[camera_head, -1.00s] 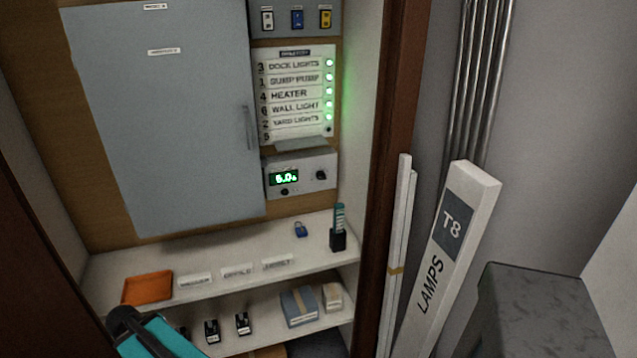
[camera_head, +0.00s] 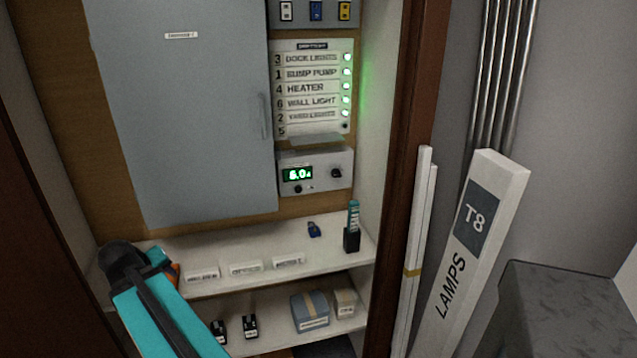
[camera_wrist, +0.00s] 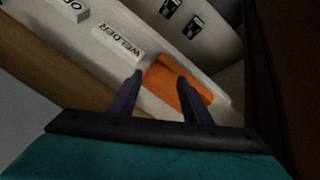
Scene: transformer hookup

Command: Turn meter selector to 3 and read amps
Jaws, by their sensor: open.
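The meter (camera_head: 314,172) is a grey box on the back panel with a lit green display (camera_head: 298,174) that appears to read 6.0A. A dark selector knob (camera_head: 336,173) sits right of the display, and a smaller dark knob (camera_head: 298,189) sits below it. I cannot make out the knob's pointer or position marks. My gripper (camera_wrist: 160,82) is open and empty in the wrist view, its two dark fingers above the shelf and an orange tray (camera_wrist: 178,88). It is well left of and below the meter; in the head view my teal arm hides most of the tray.
Above the meter is a label board (camera_head: 312,90) with several green lights. A grey cabinet door (camera_head: 185,110) is closed. The shelf (camera_head: 240,240) holds label blocks, a blue padlock (camera_head: 314,229) and a black holder (camera_head: 352,238). A wooden post (camera_head: 400,150) borders the right.

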